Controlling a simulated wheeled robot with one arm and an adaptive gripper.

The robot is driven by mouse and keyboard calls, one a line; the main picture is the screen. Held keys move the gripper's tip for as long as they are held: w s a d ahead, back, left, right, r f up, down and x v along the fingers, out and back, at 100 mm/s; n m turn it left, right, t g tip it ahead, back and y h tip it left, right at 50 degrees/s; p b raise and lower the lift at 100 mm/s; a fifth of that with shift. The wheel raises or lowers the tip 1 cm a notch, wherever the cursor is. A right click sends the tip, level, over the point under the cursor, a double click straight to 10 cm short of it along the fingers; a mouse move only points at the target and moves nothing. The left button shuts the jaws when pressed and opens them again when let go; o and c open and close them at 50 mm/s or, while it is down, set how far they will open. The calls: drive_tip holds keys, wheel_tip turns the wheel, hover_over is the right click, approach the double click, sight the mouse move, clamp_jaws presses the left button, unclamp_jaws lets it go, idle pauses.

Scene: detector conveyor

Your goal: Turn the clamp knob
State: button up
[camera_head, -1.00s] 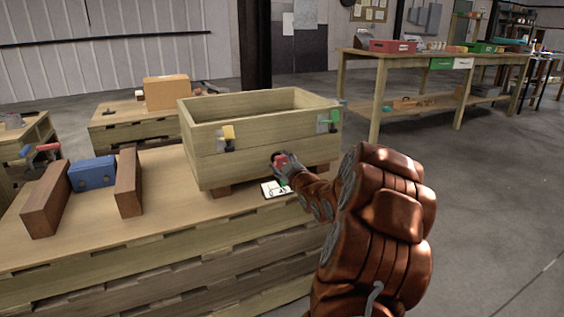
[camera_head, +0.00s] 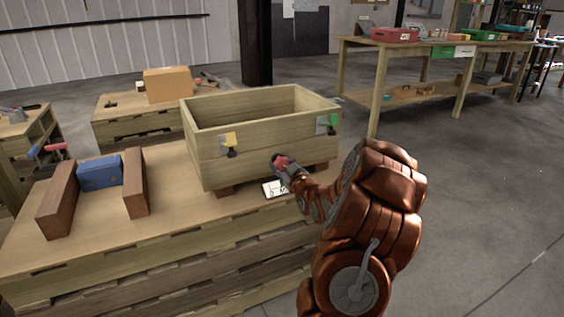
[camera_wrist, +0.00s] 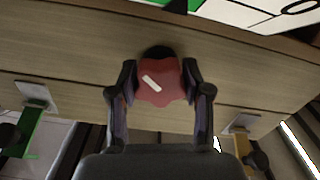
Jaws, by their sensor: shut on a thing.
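The clamp knob is a red lobed knob (camera_wrist: 160,82) with a pale mark, on the front wall of a wooden crate (camera_head: 262,148). In the wrist view its pale mark lies on a slant. My gripper (camera_wrist: 158,95) has one finger on each side of the knob and is shut on it. In the head view my gripper (camera_head: 284,166) is at the lower right of the crate's front, where the red knob shows small and partly covered by my fingers.
The crate stands on a pallet-like bench (camera_head: 110,235). A yellow latch (camera_head: 229,141) and a green latch (camera_head: 327,124) are on its front. A white card (camera_head: 273,189) lies below the knob. A blue block (camera_head: 98,174) sits between two brown blocks at left.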

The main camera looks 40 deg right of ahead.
idle(0.3)
drive_tip(key=o, duration=1.2)
drive_tip(key=shift+v, duration=6)
